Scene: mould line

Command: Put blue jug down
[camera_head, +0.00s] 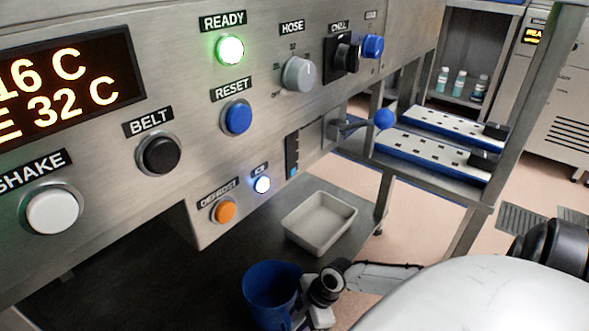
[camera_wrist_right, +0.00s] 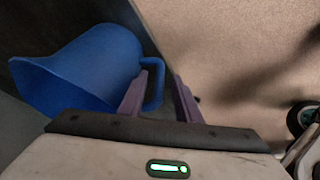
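The blue jug (camera_head: 270,284) is at the bottom of the head view, mouth up, over the dark worktop; its base is hidden. My right gripper (camera_head: 318,291) is just to the right of the jug. In the right wrist view the jug (camera_wrist_right: 85,70) lies left of the purple fingers of my right gripper (camera_wrist_right: 160,75). The jug's handle (camera_wrist_right: 155,86) is between the fingers, close to the left one, with a gap to the right one. The fingers are apart. My left gripper is not in view.
A pale empty tray (camera_head: 320,224) sits on the dark worktop (camera_head: 155,285) behind the jug. A control panel with buttons (camera_head: 238,118) overhangs the worktop. A blue-knobbed lever (camera_head: 384,118) juts out at its right end. Worktop left of the jug looks clear.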

